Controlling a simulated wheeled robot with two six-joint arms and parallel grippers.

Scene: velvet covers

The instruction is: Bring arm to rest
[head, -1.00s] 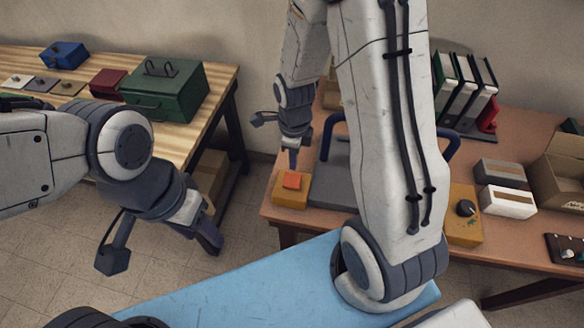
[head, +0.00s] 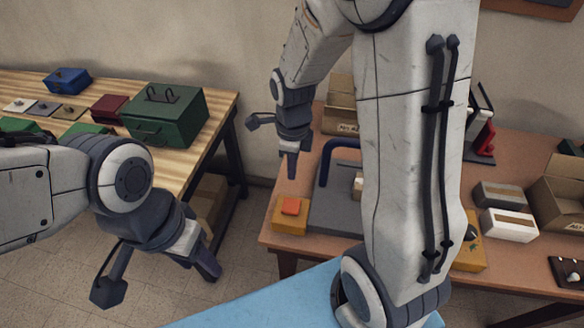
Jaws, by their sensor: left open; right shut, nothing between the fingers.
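My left gripper (head: 158,280) hangs low at the left, above the tiled floor. Its two fingers are spread wide and nothing is between them. My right arm rises in the middle of the head view and hides part of the right table. My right gripper (head: 290,165) points down near the left edge of that table, above and behind an orange block with a red-orange top (head: 291,210). It holds nothing and is apart from the block.
The wooden table (head: 190,150) at the left bears a green toolbox (head: 165,120), a blue box (head: 67,80) and a dark red box (head: 110,108). The right table (head: 510,270) bears a grey plate with a blue handle (head: 325,165), cardboard boxes (head: 560,195) and small cartons (head: 508,225).

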